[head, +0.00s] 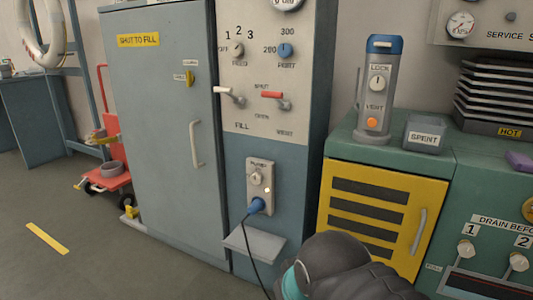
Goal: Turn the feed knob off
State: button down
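The feed knob (239,49) is a small dark knob on the upper part of the tall grey and blue panel in the head view. Its scale reads OFF at the left, then 1, 2 and 3 over the top. The knob is too small for me to tell which mark it points to. A dark arm link of mine with a teal ring shows at the bottom, low in front of the panel and well below the knob. My gripper is not in view.
A blue knob (286,50) sits right of the feed knob. Below are a white-handled lever (231,96) and a red-handled lever (275,97). A socket (259,178) with a blue plug and cable and a small shelf (254,243) project lower down. A yellow-fronted cabinet stands right.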

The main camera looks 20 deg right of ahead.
aim_at(235, 49)
jog(key=u, duration=0.6)
jog(key=i, duration=0.65)
jog(key=u, duration=0.15)
